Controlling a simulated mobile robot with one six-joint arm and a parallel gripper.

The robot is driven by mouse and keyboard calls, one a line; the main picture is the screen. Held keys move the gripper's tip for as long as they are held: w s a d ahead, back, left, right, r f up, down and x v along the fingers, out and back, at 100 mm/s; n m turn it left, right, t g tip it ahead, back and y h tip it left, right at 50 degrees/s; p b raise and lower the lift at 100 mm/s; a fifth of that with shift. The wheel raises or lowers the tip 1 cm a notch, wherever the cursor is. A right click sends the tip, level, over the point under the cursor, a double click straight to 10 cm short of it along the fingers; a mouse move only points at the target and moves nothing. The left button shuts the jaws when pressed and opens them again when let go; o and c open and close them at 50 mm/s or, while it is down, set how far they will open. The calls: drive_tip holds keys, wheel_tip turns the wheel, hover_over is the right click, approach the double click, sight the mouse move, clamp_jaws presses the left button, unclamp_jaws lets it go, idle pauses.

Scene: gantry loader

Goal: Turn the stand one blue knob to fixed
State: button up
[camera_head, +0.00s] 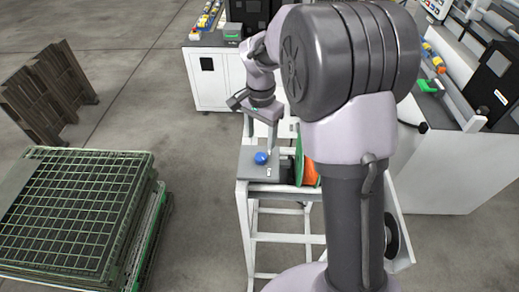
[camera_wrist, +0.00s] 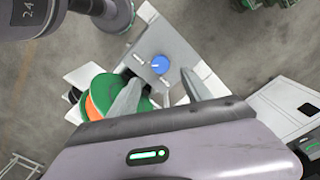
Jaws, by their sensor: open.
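The blue knob (camera_head: 261,157) sits on the grey top plate (camera_head: 247,168) of a white-framed stand. In the wrist view the round knob (camera_wrist: 160,64) shows a small pale pointer mark. Small labels lie on the plate (camera_wrist: 176,44) around it, too small to read. My gripper (camera_head: 260,141) is above the plate, close to the knob. In the wrist view my gripper (camera_wrist: 160,80) has its two fingers spread apart, with the knob showing between and beyond their tips. It appears not to touch the knob.
A green and orange spool (camera_head: 307,165) stands on the stand, right of the knob; it also shows in the wrist view (camera_wrist: 97,100). White machine cabinets (camera_head: 212,85) stand behind and at right.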

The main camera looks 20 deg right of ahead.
sight(261, 156)
wheel_tip(261, 156, down, 9)
drive_tip(key=shift+r, duration=0.1)
drive_tip(key=shift+c, duration=0.3)
clamp_jaws()
